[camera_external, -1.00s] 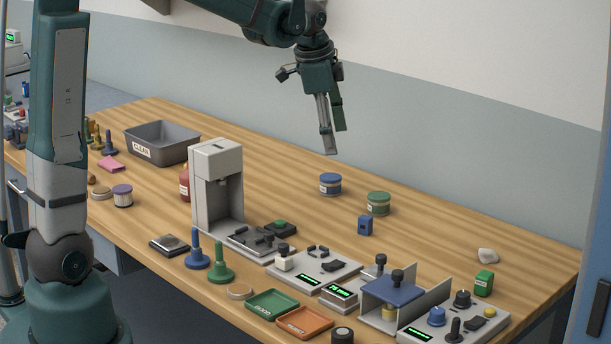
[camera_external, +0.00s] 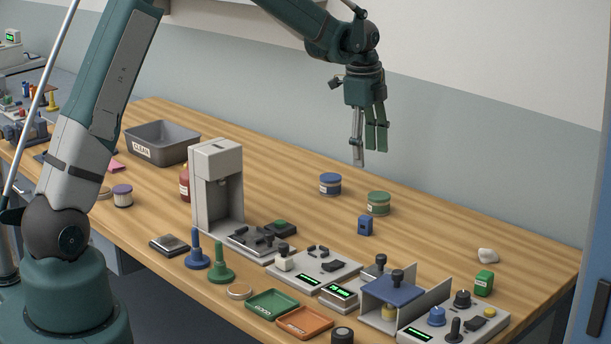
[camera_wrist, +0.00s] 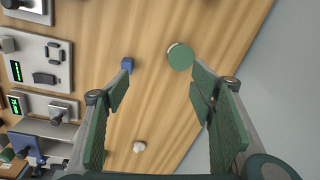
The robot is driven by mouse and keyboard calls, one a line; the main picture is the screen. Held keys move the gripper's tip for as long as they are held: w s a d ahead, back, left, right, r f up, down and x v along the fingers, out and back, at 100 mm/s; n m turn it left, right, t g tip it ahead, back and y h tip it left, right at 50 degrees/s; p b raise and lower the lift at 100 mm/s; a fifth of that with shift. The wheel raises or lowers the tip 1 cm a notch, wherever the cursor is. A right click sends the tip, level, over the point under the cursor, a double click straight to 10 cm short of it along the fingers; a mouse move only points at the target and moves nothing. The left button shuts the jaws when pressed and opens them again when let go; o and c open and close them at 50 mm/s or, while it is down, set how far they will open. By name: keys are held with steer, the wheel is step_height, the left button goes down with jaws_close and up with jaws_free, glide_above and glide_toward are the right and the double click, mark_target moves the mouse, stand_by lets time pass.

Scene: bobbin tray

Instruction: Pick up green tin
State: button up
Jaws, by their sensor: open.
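The green tin (camera_external: 378,203) is a short round tin with a pale label, upright on the wooden table toward the back right. In the wrist view the green tin (camera_wrist: 180,57) shows its round green lid, ahead of the fingers and nearer the right one. My gripper (camera_external: 371,158) is open and empty, in the air above and behind the tin. In the wrist view my gripper (camera_wrist: 160,85) shows its fingers spread wide, touching nothing.
A blue tin (camera_external: 330,184) stands left of the green tin. A small blue block (camera_external: 365,225) sits just in front of it. A white lump (camera_external: 488,255) and a green box (camera_external: 484,283) lie to the right. Devices line the front; the wall is behind.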

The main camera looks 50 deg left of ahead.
mark_target(379, 195)
steer(key=w+f, duration=0.1)
steer(key=f, duration=0.1)
steer(key=w+f+m+p, duration=0.1)
steer(key=w+f, duration=0.1)
steer(key=w+a+f+m+g+p, duration=0.1)
steer(key=w+f, duration=0.1)
steer(key=shift+w+f, duration=0.25)
steer(key=shift+f, duration=0.05)
steer(key=shift+w+f+m+p, duration=0.3)
steer(key=shift+w+f+m, duration=0.1)
steer(key=shift+f, duration=0.3)
steer(key=shift+f, duration=0.1)
steer(key=shift+f, duration=1.25)
steer(key=shift+w+f+p, duration=0.1)
steer(key=shift+f+p, duration=0.2)
steer(key=shift+f, duration=2.3)
